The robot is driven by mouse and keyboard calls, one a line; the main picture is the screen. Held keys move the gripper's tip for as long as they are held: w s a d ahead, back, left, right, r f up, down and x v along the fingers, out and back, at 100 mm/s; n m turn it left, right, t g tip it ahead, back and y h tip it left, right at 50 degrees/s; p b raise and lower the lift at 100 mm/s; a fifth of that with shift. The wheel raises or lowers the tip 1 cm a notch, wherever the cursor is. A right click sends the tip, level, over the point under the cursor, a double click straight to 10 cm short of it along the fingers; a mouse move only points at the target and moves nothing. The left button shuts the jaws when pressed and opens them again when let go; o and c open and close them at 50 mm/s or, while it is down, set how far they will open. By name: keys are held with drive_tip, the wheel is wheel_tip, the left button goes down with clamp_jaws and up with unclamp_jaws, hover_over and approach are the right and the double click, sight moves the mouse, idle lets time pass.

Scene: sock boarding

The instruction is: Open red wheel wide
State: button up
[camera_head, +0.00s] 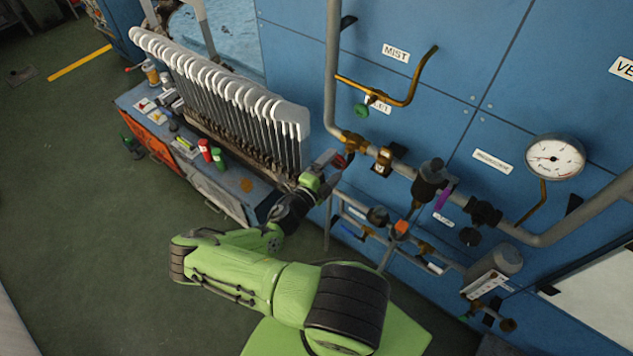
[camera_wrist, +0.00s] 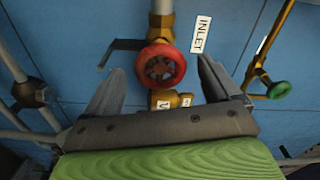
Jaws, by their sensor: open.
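The red wheel (camera_wrist: 160,66) is a small round handwheel on a brass valve, in the middle of the wrist view, below a grey vertical pipe. My gripper (camera_wrist: 158,82) is open, with one finger to the left of the wheel and one to the right. I cannot tell whether either finger touches it. The label INLET (camera_wrist: 202,34) is on the blue wall just right of the wheel. In the head view my gripper (camera_head: 337,160) is at the pipe bend, and a bit of the red wheel (camera_head: 339,161) shows beside it.
A green handwheel (camera_wrist: 278,90) on a brass pipe is to the right. A pressure gauge (camera_head: 555,158) and grey pipes line the blue wall. A workbench (camera_head: 226,185) with a row of white-topped boards (camera_head: 225,85) stands left of my arm.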

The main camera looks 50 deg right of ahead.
drive_tip(key=s+a+b, duration=0.1)
drive_tip(key=a, duration=1.2)
drive_tip(key=shift+s, duration=0.1)
